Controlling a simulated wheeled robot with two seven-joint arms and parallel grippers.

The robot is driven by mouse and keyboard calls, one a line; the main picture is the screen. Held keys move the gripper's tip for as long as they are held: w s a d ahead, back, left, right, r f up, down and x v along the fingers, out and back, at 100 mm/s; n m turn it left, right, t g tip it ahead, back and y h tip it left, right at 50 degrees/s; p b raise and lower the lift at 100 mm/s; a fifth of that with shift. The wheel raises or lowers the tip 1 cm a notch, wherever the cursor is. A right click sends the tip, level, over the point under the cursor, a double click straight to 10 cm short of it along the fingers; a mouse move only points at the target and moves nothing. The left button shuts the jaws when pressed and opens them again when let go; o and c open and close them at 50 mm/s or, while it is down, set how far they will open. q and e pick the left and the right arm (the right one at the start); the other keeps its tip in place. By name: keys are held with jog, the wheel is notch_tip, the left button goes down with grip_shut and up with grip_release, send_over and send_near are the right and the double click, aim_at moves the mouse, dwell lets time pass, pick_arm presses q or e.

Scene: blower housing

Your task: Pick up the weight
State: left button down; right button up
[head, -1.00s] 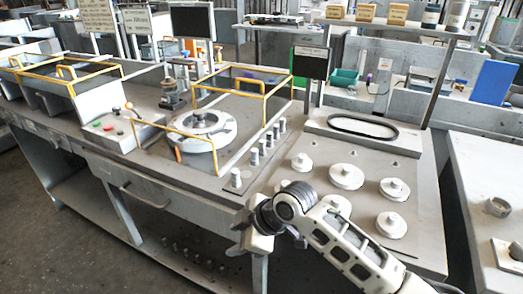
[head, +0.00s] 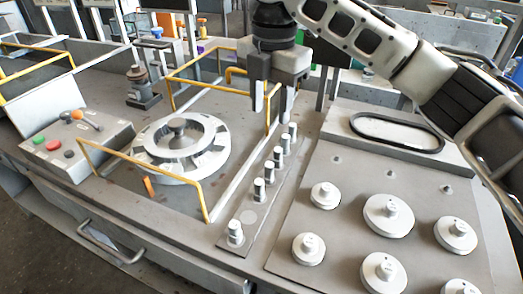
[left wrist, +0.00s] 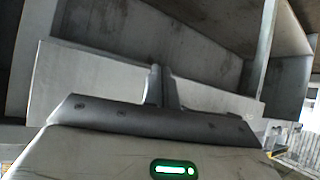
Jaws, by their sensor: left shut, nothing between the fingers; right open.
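Several small metal cylinder weights (head: 259,190) stand upright in a row on a narrow strip at the middle of the bench. The nearest one (head: 235,233) stands apart at the front end, beyond a bare round spot. My right gripper (head: 272,110) is open, fingers pointing down, over the far end of the row. Nothing shows between its fingers; its exact height above the weights is hard to tell. Larger round weights with knobs (head: 388,216) sit on the panel to the right. My left gripper (left wrist: 161,88) shows only in the left wrist view, shut and empty.
A round metal housing (head: 181,148) sits left of the row, with yellow-railed guards (head: 150,172) around it. A control box with buttons (head: 75,145) stands farther left. A black oval ring (head: 397,132) lies at the back right. Grey panels fill the left wrist view.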

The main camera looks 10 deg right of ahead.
notch_tip(320, 180, down, 4)
jog(key=s, duration=0.1)
send_over(269, 165)
notch_tip(269, 165, down, 5)
jog(key=shift+s+r, duration=0.1)
jog(key=shift+s, duration=0.05)
jog(key=shift+f, duration=0.95)
notch_tip(269, 165, down, 4)
jog(key=shift+f+p, duration=0.25)
jog(key=shift+p, duration=0.1)
pick_arm(q)
jog(key=shift+s, duration=0.7)
pick_arm(e)
grip_shut()
